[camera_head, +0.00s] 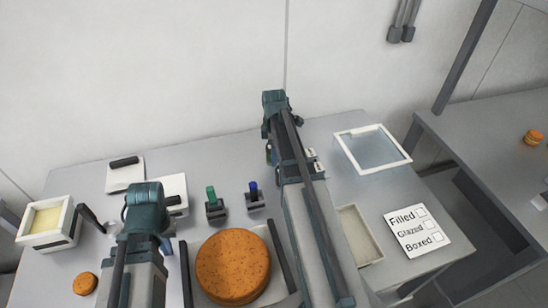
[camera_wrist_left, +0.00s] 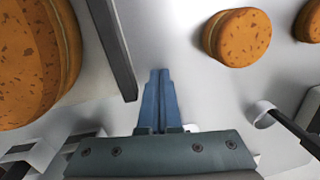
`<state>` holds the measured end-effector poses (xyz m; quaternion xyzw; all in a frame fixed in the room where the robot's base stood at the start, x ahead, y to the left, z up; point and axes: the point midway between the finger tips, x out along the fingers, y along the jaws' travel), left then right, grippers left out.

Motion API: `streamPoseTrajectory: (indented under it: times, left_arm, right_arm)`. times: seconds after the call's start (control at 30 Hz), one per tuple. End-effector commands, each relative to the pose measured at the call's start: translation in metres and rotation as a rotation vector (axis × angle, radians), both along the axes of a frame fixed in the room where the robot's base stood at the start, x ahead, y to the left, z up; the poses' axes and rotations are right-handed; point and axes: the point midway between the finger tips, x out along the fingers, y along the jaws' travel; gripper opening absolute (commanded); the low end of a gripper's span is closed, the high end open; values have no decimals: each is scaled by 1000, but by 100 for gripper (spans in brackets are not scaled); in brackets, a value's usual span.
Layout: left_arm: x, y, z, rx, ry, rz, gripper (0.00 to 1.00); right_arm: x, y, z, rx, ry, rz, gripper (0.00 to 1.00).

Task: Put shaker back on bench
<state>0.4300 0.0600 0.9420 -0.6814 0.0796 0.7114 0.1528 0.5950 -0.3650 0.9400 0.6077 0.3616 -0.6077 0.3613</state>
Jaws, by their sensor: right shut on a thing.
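My right arm reaches over the bench (camera_head: 330,190) in the head view, and its own links cover most of its gripper (camera_head: 300,172). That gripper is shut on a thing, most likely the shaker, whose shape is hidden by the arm. A small greenish patch shows just left of the arm. My left gripper (camera_head: 166,246) is low over the left part of the bench. In the left wrist view its blue fingers (camera_wrist_left: 157,100) are together with nothing seen between them.
A large brown round (camera_head: 233,266) lies at front centre between dark bars. Green (camera_head: 211,194) and blue (camera_head: 253,188) bottles sit in stands behind it. A glass-topped tray (camera_head: 395,136), a shallow tray (camera_head: 358,236) and a checklist card (camera_head: 417,232) are at right. A yellow-filled box (camera_head: 45,220) is at left.

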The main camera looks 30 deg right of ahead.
Motion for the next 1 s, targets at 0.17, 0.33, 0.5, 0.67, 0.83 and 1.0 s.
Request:
streamPoseTrajectory:
  times: [0.17, 0.33, 0.5, 0.67, 0.83, 1.0]
  left_arm:
    - [0, 0, 2, 0, 0, 0, 0]
    - [0, 0, -3, 0, 0, 0, 0]
    - [0, 0, -1, 0, 0, 0, 0]
    - [0, 0, -1, 0, 0, 0, 0]
    - [0, 0, 0, 0, 0, 0, 0]
    - [0, 0, 7, 0, 0, 0, 0]
  right_arm:
    - [0, 0, 2, 0, 0, 0, 6]
    - [0, 0, -3, 0, 0, 0, 69]
    - [0, 0, -1, 0, 0, 0, 97]
    - [0, 0, -1, 0, 0, 0, 97]
    - [0, 0, 0, 0, 0, 0, 97]
    - [0, 0, 7, 0, 0, 0, 97]
